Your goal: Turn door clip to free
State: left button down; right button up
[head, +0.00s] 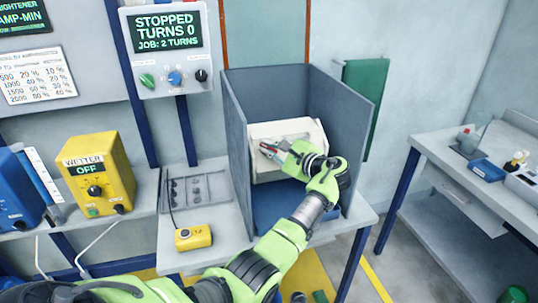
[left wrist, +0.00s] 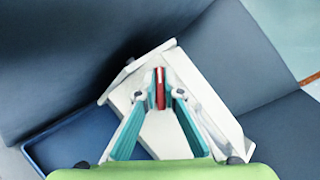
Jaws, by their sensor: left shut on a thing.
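The door clip is a small red piece (left wrist: 160,88) on the sloping face of a white box-shaped unit (head: 317,133). In the left wrist view it stands upright between my fingertips. My left gripper (head: 268,150) reaches into the grey enclosure from the front. Its teal fingers (left wrist: 160,96) are closed on the red clip. The white unit also shows in the left wrist view (left wrist: 205,105), tilted in the picture. The fingers and palm hide part of its face. My right gripper is in neither view.
The grey enclosure (head: 237,140) has walls on both sides and at the back, with a blue tray (left wrist: 75,140) in its floor. A control box (head: 166,50) above reads STOPPED, TURNS 0. A yellow pendant (head: 194,237) lies on the bench, left of my arm.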

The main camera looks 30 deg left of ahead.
pick_arm(q)
jog(key=n+g, duration=0.1)
jog(key=n, duration=0.1)
jog(key=n+h+b, duration=0.1)
jog(key=n, duration=0.1)
jog(key=shift+f+g, duration=0.15)
jog(key=shift+g, duration=0.25)
jog(key=shift+n+g+h+b, duration=0.45)
jog(key=shift+n+h, duration=0.25)
jog(key=shift+n, duration=1)
jog(key=c, duration=2.2)
grip_release()
jog(key=shift+o, duration=0.2)
